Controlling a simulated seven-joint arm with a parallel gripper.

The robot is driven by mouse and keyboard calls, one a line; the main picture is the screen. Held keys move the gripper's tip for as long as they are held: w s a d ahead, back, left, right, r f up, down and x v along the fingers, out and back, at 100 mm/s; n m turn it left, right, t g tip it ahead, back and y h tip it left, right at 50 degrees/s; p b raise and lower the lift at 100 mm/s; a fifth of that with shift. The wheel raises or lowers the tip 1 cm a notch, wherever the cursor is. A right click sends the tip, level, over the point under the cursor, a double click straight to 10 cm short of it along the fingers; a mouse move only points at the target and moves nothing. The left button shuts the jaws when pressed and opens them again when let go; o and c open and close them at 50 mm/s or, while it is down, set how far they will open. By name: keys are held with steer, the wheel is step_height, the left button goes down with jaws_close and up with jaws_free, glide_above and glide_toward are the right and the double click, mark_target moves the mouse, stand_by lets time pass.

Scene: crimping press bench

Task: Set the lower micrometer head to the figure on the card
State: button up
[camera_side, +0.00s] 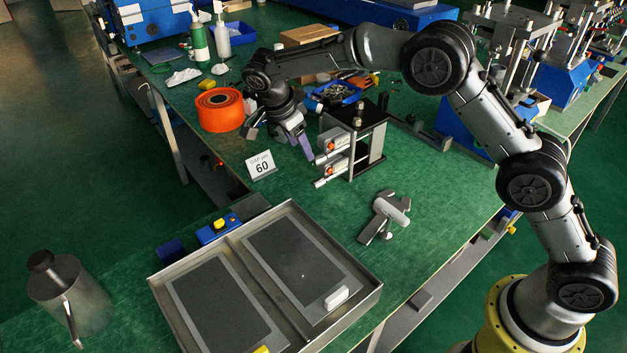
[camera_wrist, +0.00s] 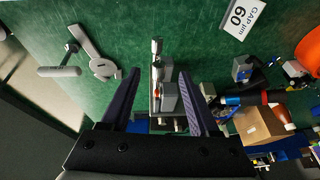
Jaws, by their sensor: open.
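The card (camera_side: 261,165) stands on the green bench left of the micrometer stand and reads "GAP µm 60". It also shows in the wrist view (camera_wrist: 241,16). The dark stand (camera_side: 362,128) carries an upper micrometer head (camera_side: 335,141) and a lower micrometer head (camera_side: 330,170), both silver with an orange spot, pointing left. Their scale readings are too small to make out. My gripper (camera_side: 306,152) is open and empty, just left of the heads. In the wrist view my gripper (camera_wrist: 160,72) has its fingers either side of the stand; the heads overlap there.
A metal tray (camera_side: 371,297) with dark mats lies at the front. A grey tool (camera_side: 386,215) lies right of it. An orange roll (camera_side: 220,110) and a blue bin of parts (camera_side: 333,94) are behind my gripper.

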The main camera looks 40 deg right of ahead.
mark_target(314, 182)
steer(key=x, duration=0.9)
steer(key=a+x, duration=0.1)
steer(key=x, duration=0.4)
steer(key=shift+s+d+f, duration=0.2)
steer(key=shift+s+f, duration=0.1)
steer(key=shift+f, duration=0.25)
jaws_close()
